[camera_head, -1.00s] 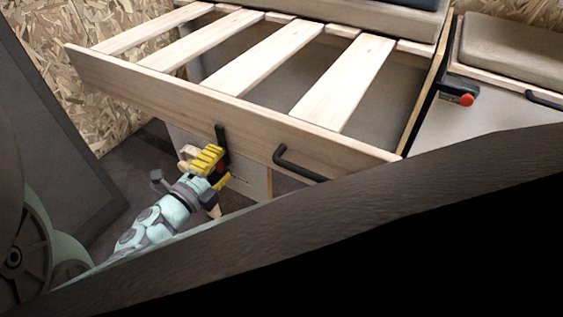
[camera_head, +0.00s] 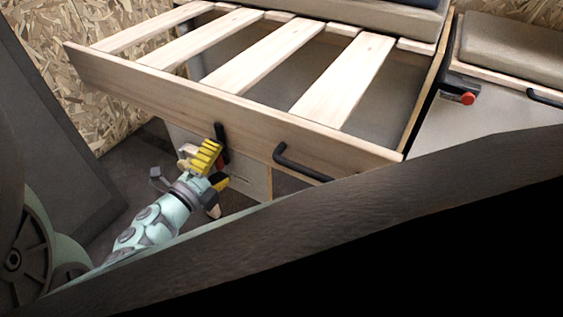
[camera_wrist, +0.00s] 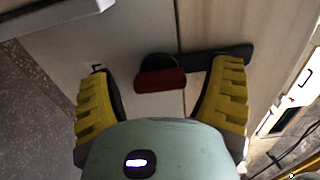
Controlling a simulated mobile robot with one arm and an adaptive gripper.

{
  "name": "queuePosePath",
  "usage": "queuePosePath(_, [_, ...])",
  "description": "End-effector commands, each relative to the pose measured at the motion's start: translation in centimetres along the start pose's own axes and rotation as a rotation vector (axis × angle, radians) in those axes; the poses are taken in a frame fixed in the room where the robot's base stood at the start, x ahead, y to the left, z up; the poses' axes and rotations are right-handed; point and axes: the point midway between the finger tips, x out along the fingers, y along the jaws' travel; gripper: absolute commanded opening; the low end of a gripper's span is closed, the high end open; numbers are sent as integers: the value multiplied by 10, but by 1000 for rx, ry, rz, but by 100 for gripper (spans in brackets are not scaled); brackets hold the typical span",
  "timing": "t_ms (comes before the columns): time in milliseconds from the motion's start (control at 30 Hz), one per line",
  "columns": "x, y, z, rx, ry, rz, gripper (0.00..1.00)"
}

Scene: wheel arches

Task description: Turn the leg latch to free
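The leg latch is a black lever (camera_head: 221,139) with a red part below it, on the front of the slatted wooden frame. In the wrist view the red part (camera_wrist: 161,80) shows between my fingers, with the black bar (camera_wrist: 217,57) reaching right, past the right finger. My gripper (camera_head: 213,168) is just in front of the latch and partly hides it in the head view. In the wrist view my yellow-padded fingers (camera_wrist: 168,98) are spread apart, with gaps on both sides of the red part. Nothing is held.
A black handle (camera_head: 300,163) sticks out from the front board (camera_head: 180,104), right of the latch. Another latch with a red knob (camera_head: 467,98) is on the unit at right. A dark edge crosses the lower right foreground.

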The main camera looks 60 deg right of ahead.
Motion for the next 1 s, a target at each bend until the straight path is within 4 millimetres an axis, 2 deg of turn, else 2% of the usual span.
queuePosePath(233, [-1, 0, 1, -1, -2, 0, 80])
queuePosePath(367, [-12, 2, 1, -3, -6, 3, 80])
queuePosePath(800, [-97, 1, 2, -2, -8, 3, 80])
queuePosePath(1000, [-117, 1, 1, -1, -5, 2, 80])
